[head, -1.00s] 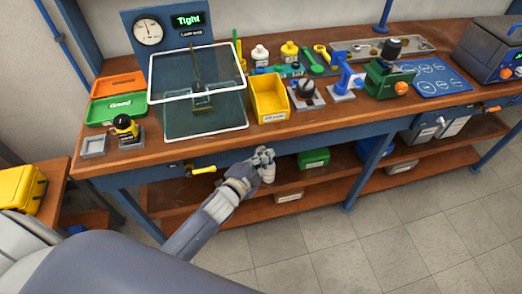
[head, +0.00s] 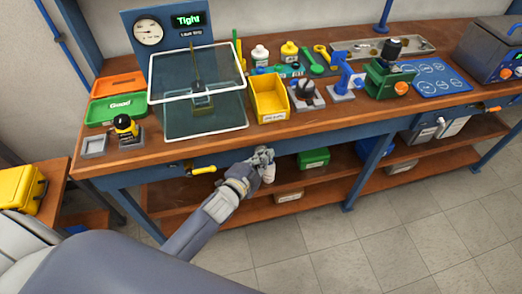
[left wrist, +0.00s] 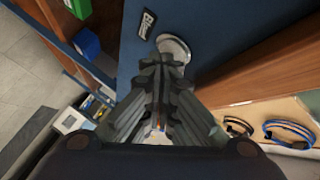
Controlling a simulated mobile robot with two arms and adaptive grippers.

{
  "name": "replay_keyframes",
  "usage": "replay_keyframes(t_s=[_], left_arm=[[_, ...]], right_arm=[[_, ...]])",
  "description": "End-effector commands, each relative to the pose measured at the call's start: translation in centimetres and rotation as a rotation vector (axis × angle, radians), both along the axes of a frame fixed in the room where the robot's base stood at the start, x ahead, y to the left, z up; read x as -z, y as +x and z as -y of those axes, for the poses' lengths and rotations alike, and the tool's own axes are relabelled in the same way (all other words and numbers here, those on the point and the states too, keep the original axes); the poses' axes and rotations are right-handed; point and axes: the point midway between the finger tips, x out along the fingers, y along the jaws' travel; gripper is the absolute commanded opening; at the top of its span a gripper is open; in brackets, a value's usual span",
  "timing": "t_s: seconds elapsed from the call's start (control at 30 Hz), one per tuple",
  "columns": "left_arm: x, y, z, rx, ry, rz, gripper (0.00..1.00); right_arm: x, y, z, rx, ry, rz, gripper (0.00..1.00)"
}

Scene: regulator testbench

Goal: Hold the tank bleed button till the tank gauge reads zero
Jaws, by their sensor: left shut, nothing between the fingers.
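I cannot tell whether the button is pressed in. In the head view my left gripper (head: 264,156) is at the bench's front edge, and the button is hidden there. A round white gauge (head: 148,31) is on the blue panel at the back left; its reading is too small to make out. My right gripper is not in view.
A display reading "Tight" (head: 188,20) is beside the gauge. A clear, white-edged shield (head: 197,76) stands on the bench. A yellow bin (head: 270,97) is near the front edge. A yellow-handled lever (head: 203,170) sticks out left of my gripper. A lower shelf (head: 285,172) lies beneath.

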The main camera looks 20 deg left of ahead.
Motion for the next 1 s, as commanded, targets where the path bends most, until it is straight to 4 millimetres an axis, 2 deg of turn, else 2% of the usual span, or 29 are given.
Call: replay_keyframes(t_s=[0.7, 1.0], left_arm=[[0.0, 0.0, 0.0, -0.001, 0.001, 0.001, 0.00], [0.0, -1.1, 0.7, 0.000, -0.001, 0.000, 0.00]], right_arm=[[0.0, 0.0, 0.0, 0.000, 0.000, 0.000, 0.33], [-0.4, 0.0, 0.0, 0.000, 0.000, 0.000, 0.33]])
